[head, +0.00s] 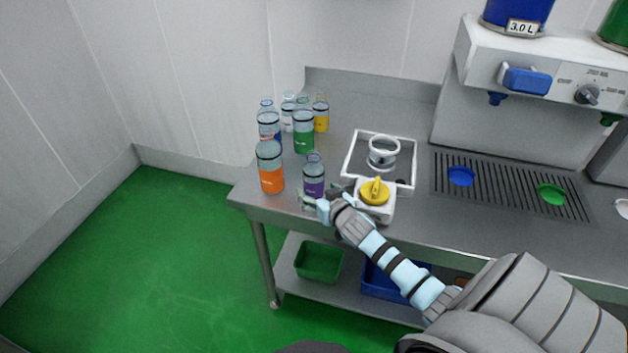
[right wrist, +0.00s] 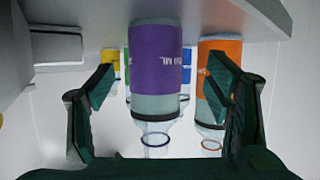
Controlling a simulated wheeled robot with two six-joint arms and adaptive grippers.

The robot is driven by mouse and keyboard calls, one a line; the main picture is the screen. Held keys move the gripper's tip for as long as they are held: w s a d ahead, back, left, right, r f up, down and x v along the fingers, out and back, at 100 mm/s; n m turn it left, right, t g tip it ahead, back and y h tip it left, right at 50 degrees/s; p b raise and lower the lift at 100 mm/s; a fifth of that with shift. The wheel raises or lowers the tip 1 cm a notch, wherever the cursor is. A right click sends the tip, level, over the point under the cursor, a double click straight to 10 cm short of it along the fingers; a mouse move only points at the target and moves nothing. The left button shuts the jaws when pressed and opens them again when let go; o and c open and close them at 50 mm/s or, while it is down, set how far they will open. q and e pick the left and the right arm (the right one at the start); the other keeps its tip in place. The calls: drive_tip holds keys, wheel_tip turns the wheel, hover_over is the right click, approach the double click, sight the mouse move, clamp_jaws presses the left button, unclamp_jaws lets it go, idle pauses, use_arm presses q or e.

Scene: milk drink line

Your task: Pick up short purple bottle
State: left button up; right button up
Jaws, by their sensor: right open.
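The short purple bottle (head: 314,186) stands upright near the front edge of the steel table, with a clear neck and a purple label. In the right wrist view, which looks upside down, the purple bottle (right wrist: 156,60) fills the middle between my fingers. My right gripper (head: 323,203) is at the near side of the bottle, low by the table edge. In the wrist view the right gripper (right wrist: 160,85) is open, one finger on each side of the bottle, with gaps visible. My left gripper is not in view.
A taller orange bottle (head: 271,170) stands close left of the purple one. A green bottle (head: 303,134), a yellow bottle (head: 321,114) and others stand behind. A white device with yellow knob (head: 375,192) is close on the right, before a white-rimmed tray (head: 349,165).

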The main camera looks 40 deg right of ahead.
sight(318, 188)
drive_tip(key=x, duration=0.3)
drive_tip(key=b+x, duration=0.1)
drive_tip(key=shift+w+d, duration=0.25)
drive_tip(key=shift+d, duration=0.15)
drive_tip(key=shift+w, duration=0.2)
drive_tip(key=shift+c, duration=0.7)
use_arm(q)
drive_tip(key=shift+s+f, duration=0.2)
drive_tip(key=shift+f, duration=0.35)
use_arm(e)
drive_tip(key=shift+s+r, duration=0.1)
drive_tip(key=shift+s, duration=0.05)
drive_tip(key=c, duration=0.8)
drive_tip(key=shift+c, duration=0.2)
